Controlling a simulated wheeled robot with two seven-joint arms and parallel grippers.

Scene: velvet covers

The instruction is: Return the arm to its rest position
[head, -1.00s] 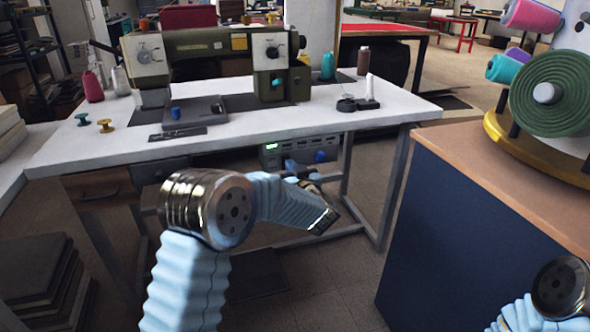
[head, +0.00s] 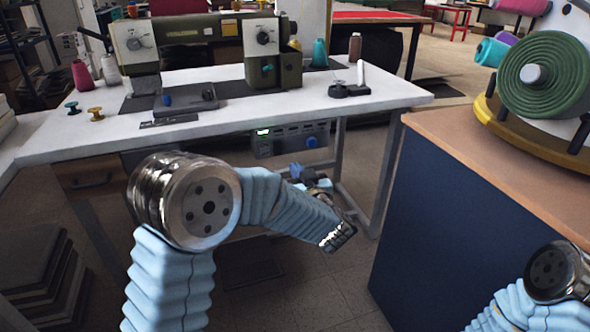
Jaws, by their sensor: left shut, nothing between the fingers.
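My left arm comes in from the lower left, bends at a metal joint and reaches right in a pale blue sleeve. My left gripper (head: 312,181) is small and partly hidden behind the end of that sleeve. It is in front of and below the front edge of the white sewing table (head: 230,128), apart from the tabletop objects. It is shut and I see nothing held in it. Of my right arm only a joint and blue sleeve show at the lower right; its gripper is out of view.
An olive sewing machine (head: 190,38) stands on the white table, with thread spools and small tools. A grey control box (head: 290,139) hangs under the tabletop. A blue-sided counter (head: 440,220) with a green spool (head: 540,95) stands right. Floor between table and counter is clear.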

